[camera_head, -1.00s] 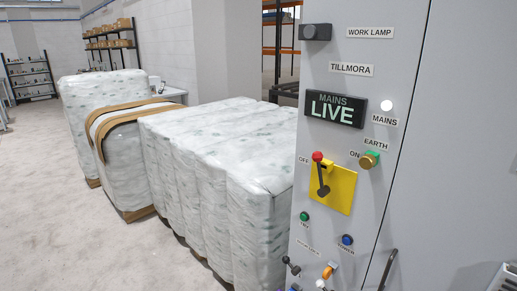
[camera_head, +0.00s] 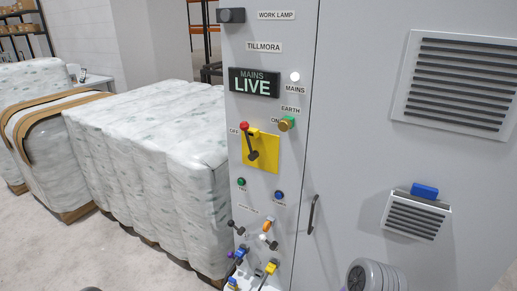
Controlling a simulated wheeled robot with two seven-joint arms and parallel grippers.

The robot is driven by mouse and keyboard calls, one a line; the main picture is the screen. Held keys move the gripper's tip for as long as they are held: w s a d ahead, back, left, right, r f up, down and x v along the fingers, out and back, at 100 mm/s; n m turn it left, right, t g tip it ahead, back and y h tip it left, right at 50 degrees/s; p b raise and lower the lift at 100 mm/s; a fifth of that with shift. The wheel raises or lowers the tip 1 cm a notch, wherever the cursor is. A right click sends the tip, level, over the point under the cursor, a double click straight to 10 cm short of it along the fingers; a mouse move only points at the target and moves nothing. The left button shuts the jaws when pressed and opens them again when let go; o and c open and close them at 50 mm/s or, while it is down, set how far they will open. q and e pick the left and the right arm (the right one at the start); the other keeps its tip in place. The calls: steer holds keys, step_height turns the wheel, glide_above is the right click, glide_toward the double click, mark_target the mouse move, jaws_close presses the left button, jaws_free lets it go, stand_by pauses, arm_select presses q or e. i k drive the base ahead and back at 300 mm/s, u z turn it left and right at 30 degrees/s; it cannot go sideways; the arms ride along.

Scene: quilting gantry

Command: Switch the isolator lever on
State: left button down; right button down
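The isolator lever (camera_head: 249,142) is on the grey cabinet front, over a yellow plate (camera_head: 269,150). It is a dark handle with a red knob at its upper left end, close to the OFF label (camera_head: 234,132). The ON label (camera_head: 275,120) is to the upper right, beside a brass-coloured knob on a green base (camera_head: 287,123). A sign above reads MAINS LIVE (camera_head: 254,82), with a bright white MAINS lamp (camera_head: 294,77) to its right. Neither of my grippers is in view, and nothing touches the lever.
Below the lever are a green button (camera_head: 241,182), a blue button (camera_head: 279,196) and several small levers. A door handle (camera_head: 312,214) and two vents (camera_head: 457,82) are to the right. Wrapped pallets (camera_head: 150,150) stand close at the cabinet's left.

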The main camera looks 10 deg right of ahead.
mark_target(244, 125)
steer(key=z, duration=0.45)
steer(key=k, duration=0.95)
steer(key=u, duration=0.5)
steer(key=i, duration=0.7)
steer(key=u, duration=0.5)
steer(key=i, duration=0.85)
steer(key=z, duration=0.55)
